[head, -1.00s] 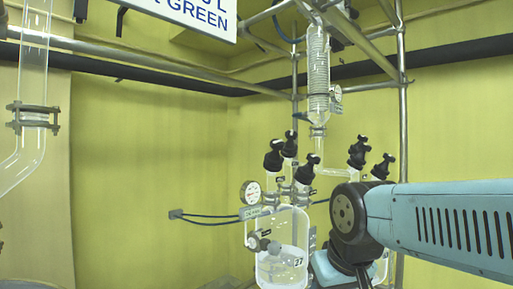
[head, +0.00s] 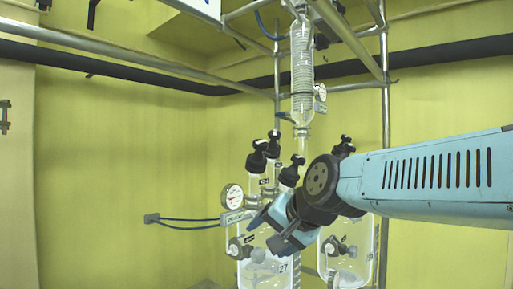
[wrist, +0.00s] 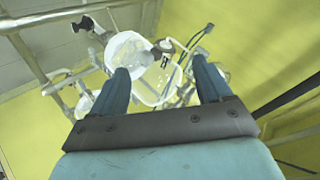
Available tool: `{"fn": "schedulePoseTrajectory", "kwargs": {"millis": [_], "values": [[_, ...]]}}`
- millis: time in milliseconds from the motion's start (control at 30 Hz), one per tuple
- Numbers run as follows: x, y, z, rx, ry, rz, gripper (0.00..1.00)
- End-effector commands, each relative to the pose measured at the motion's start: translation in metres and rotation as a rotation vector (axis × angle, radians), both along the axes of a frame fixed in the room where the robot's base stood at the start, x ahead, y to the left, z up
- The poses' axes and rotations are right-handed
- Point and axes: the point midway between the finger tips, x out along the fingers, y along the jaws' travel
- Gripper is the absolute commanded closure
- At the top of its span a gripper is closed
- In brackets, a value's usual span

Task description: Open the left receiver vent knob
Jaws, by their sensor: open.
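The left receiver (head: 262,272) is a clear glass vessel with liquid and a "27" mark, low in the middle of the head view. Black knobs stand on its top: one at the left (head: 257,162), one behind it (head: 274,146) and one at the right (head: 291,172). I cannot tell which is the vent knob. My gripper (head: 263,236) is in front of the vessel's upper part, below the knobs, and hides some of it. In the wrist view my gripper (wrist: 162,68) is open and empty, with glassware beyond its fingers.
A round gauge (head: 232,196) sits left of the knobs. The right receiver (head: 350,262) hangs beside the left one, partly behind my arm. A coiled glass condenser (head: 302,70) and metal frame poles (head: 384,130) rise above. The space to the left is open.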

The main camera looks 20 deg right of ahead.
Motion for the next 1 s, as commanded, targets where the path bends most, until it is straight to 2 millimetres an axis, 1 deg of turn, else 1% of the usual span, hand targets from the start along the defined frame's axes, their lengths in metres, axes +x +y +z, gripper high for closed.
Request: {"fn": "schedulePoseTrajectory", "kwargs": {"millis": [33, 100, 167, 233, 300, 367, 400, 467, 500, 600, 733, 833, 1000], "values": [[0.016, 0.010, 0.019, 0.145, -0.034, -0.067, 0.22], [0.037, 0.016, 0.046, 0.367, -0.074, -0.176, 0.22], [0.054, 0.019, 0.069, 0.562, -0.099, -0.267, 0.22], [0.072, 0.020, 0.094, 0.792, -0.118, -0.370, 0.22], [0.088, 0.017, 0.117, 1.026, -0.131, -0.471, 0.22], [0.101, 0.013, 0.135, 1.227, -0.135, -0.557, 0.22], [0.109, 0.009, 0.145, 1.360, -0.137, -0.612, 0.22], [0.121, 0.002, 0.158, 1.555, -0.136, -0.694, 0.22], [0.127, -0.002, 0.166, 1.679, -0.135, -0.743, 0.22], [0.139, -0.014, 0.177, 1.950, -0.134, -0.852, 0.22], [0.148, -0.026, 0.184, 2.203, -0.138, -0.951, 0.22], [0.152, -0.031, 0.185, 2.316, -0.142, -0.995, 0.22], [0.160, -0.035, 0.185, 2.375, -0.145, -1.018, 0.22]]}}
